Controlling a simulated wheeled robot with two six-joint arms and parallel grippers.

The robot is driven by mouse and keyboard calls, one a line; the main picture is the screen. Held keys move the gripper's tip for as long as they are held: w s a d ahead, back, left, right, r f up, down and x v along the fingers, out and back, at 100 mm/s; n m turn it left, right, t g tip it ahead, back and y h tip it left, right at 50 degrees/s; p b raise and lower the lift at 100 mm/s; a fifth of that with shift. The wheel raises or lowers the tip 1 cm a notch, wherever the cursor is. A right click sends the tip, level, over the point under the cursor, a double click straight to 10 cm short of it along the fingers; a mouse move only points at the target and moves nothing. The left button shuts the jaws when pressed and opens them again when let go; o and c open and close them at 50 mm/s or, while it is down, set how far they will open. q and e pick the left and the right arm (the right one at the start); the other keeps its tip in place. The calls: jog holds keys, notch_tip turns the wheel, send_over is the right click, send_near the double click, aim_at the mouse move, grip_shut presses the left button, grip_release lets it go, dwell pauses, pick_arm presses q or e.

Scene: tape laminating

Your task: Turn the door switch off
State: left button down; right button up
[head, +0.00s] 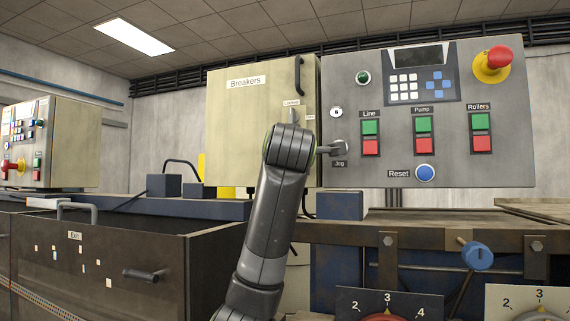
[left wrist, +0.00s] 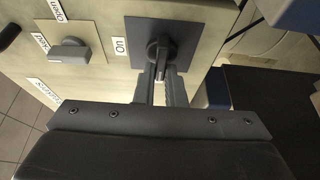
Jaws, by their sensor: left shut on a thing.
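The door switch is a black rotary knob (left wrist: 158,50) on a dark square plate (left wrist: 190,30) in the left wrist view. An "On" label (left wrist: 120,47) is at the plate's left edge. The knob's grip runs up and down in this view, with a pale mark near its lower end, not pointing at "On". My left gripper (left wrist: 161,76) is shut on the lower part of the knob's grip. In the head view my left arm hides the switch and gripper in front of the breaker cabinet (head: 235,130). My right gripper is not in view.
A grey latch knob (left wrist: 68,50) sits beside the switch plate in the wrist view. The control panel (head: 440,160) with Line, Pump and Rollers buttons and a red emergency button (head: 498,57) stands close to the right of my left arm. A dark bin (head: 110,260) labelled Exit is at the left.

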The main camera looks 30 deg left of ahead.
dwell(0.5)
pick_arm(q)
jog(key=c, duration=1.5)
grip_release()
jog(key=b+v, duration=1.1)
jog(key=v, duration=0.6)
jog(key=shift+d+b, duration=0.15)
jog(key=shift+b, duration=0.2)
jog(key=shift+r, duration=0.1)
